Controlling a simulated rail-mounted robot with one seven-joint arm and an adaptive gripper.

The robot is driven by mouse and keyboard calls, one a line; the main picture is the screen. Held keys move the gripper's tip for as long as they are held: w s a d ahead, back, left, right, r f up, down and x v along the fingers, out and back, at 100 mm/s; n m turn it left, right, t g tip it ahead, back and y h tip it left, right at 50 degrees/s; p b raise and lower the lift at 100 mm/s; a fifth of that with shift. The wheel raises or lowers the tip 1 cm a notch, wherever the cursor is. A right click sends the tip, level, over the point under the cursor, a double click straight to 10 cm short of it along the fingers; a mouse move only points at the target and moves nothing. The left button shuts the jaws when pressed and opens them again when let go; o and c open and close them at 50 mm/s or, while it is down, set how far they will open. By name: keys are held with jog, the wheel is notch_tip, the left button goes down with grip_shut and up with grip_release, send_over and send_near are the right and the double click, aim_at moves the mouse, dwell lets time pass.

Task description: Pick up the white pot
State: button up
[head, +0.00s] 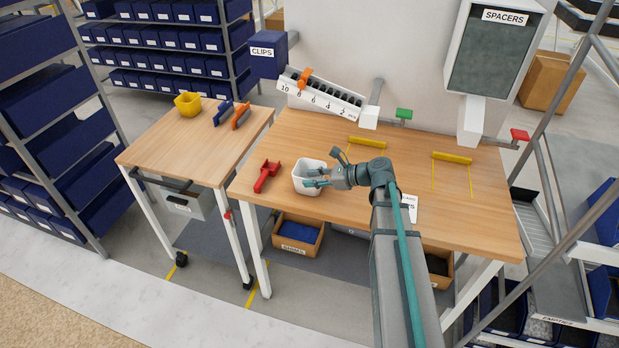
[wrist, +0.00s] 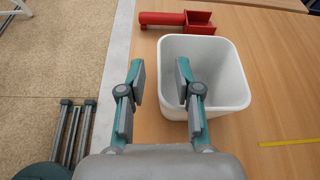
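The white pot (head: 299,184) stands upright on the front left part of the right-hand workbench. It is an open, square-mouthed container with rounded corners. It also shows in the wrist view (wrist: 231,68), looking empty where I can see inside. My gripper (wrist: 160,82) is open, with a clear gap between its two fingers. In the wrist view the near-left wall of the pot shows between the fingers; one finger overlaps the pot's opening and the other is outside. I cannot tell how deep the fingers reach. In the head view my gripper (head: 314,178) is at the pot's right side.
A red tool (head: 266,176) lies left of the pot; it is beyond it in the wrist view (wrist: 178,21). A numbered rack (head: 322,95) stands behind. Yellow bars (head: 367,142) mark places farther right. The left table holds a yellow bin (head: 188,104). The bench front edge is close.

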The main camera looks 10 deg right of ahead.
jog(key=shift+p+x, duration=0.35)
jog(key=shift+x, duration=1.1)
grip_shut()
jog(key=shift+r, duration=0.15)
